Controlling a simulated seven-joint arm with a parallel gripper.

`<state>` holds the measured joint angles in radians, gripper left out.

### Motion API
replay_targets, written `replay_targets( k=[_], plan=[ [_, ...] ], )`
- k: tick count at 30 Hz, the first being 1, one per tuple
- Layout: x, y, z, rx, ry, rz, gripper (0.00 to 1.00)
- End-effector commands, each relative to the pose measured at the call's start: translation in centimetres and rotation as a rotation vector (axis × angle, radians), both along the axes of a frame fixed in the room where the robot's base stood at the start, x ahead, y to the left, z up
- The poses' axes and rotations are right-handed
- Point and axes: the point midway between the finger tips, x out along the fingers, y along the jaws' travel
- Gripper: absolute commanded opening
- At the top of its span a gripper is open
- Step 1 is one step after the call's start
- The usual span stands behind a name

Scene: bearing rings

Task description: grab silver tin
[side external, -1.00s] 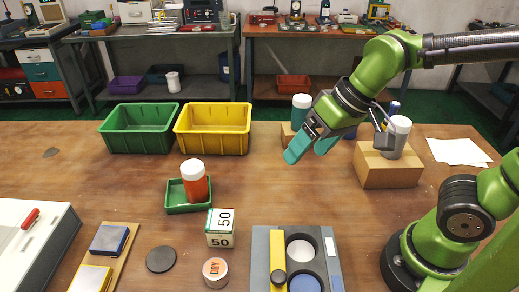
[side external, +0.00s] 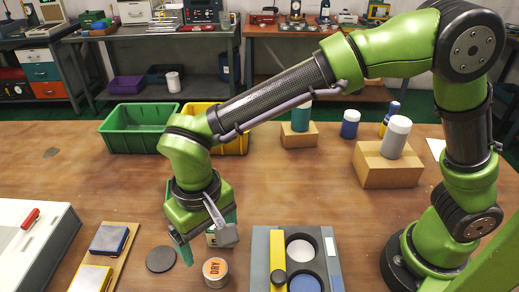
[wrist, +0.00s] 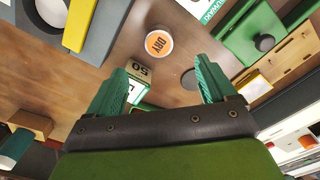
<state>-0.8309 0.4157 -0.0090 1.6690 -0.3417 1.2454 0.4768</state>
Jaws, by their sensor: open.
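The silver tin (side external: 215,272) is a short round can with an orange label reading DRY. It stands on the table in front of my gripper in the side view, and its top (wrist: 159,43) shows fully in the wrist view. My gripper (side external: 203,248) is open and points down at the table just behind the tin. In the wrist view my gripper (wrist: 160,82) has its teal fingers spread apart. The tin lies beyond the fingertips, near the middle line between them, with nothing held.
A box marked 50 (wrist: 139,70) stands close by one finger and is mostly hidden in the side view. A black disc (side external: 161,259) lies left of the tin. A grey device with a yellow bar (side external: 260,255) stands at right. A board with blocks (side external: 124,230) lies at left.

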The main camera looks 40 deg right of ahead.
Motion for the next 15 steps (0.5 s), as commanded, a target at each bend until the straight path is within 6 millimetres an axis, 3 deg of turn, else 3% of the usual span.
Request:
replay_targets(
  k=[6, 15],
  plan=[
    [0.0, -0.1, -4.7, -0.002, 0.003, 0.000, 0.84],
    [0.1, -0.1, -7.4, 0.000, 0.001, 0.000, 0.84]
  ],
)
